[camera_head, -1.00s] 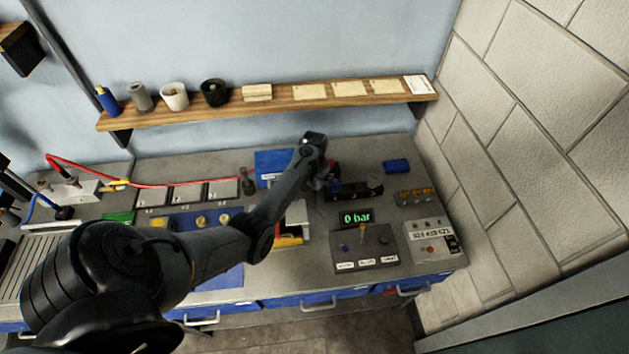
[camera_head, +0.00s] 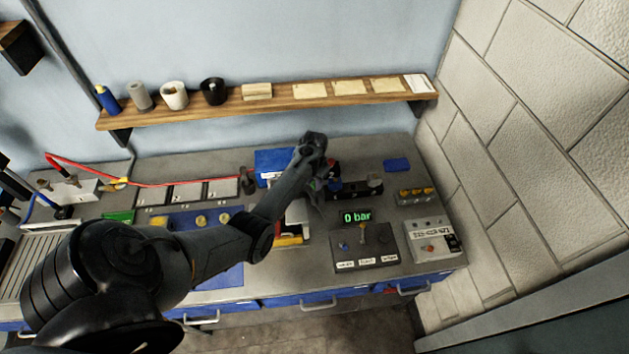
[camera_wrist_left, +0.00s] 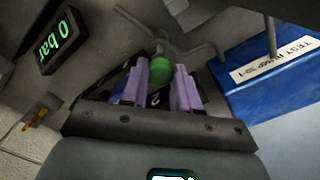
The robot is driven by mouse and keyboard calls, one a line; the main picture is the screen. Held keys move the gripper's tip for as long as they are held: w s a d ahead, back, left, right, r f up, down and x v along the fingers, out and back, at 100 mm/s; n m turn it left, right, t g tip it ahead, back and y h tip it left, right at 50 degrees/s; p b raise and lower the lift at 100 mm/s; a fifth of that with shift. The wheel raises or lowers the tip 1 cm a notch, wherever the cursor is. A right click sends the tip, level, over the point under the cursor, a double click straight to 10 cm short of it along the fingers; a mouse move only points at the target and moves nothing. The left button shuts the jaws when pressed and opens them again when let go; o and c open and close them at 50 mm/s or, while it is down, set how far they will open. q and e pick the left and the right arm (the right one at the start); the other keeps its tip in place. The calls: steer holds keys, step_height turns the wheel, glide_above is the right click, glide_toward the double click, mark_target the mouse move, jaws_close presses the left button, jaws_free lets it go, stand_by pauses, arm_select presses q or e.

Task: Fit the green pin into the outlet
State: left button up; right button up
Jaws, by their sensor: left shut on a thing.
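The green pin (camera_wrist_left: 160,70) shows in the left wrist view as a round green end between the purple fingertips of my left gripper (camera_wrist_left: 157,90). The fingers are shut on it. In the head view, my left gripper (camera_head: 320,188) is low over the right half of the bench, beside the blue test pump box, and the pin cannot be made out there. I cannot tell which fitting is the outlet; the gripper hides what lies under the pin. My right gripper is not in view.
The blue test pump box (camera_wrist_left: 275,80) is close beside the gripper, with a grey bent-armed fitting (camera_wrist_left: 170,35) near the fingertips. A display reading 0 bar (camera_head: 357,216) and a control box with a lever (camera_head: 365,250) stand in front. A shelf (camera_head: 230,107) runs behind.

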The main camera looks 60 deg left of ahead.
arm_select(q)
steer(key=shift+f+b, duration=1)
steer(key=shift+f, duration=1)
stand_by(0.3)
steer(key=o, duration=1.4)
steer(key=shift+r+p, duration=0.35)
steer(key=shift+p, duration=0.1)
step_height(320, 180, up, 6)
steer(key=p, duration=0.6)
steer(key=shift+r+p, duration=0.15)
steer(key=shift+p, duration=0.25)
steer(key=shift+s, duration=0.15)
